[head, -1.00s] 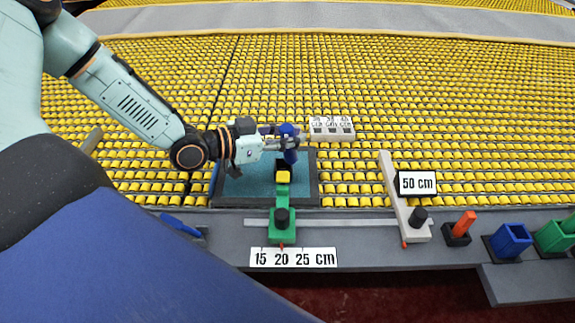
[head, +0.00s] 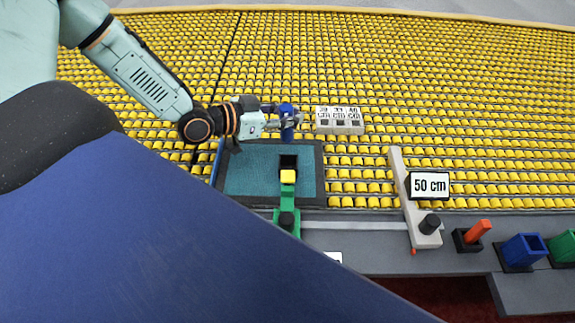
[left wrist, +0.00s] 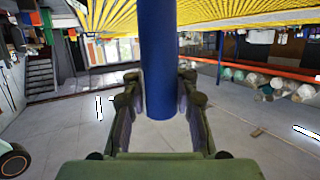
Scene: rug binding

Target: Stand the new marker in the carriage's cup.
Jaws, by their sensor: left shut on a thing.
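The blue marker (head: 287,108) stands about upright in my left gripper (head: 291,122), which is shut on it. It also fills the middle of the left wrist view (left wrist: 160,60), between the two fingers (left wrist: 160,110). The green carriage (head: 287,205) lies in front, with a yellow block (head: 288,177) and a dark square cup (head: 288,162) at its far end. The cup's opening looks empty. The marker appears beyond the cup in the head view, apart from it; its height above the cup is hard to tell. My right gripper is not in view.
The carriage's far end is over a teal rug piece (head: 245,175) with a dark border. A grey label block (head: 340,122) stands right of the marker. A grey stop with a 50 cm sign (head: 429,186), an orange peg (head: 478,231) and a blue bin (head: 522,250) are at right.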

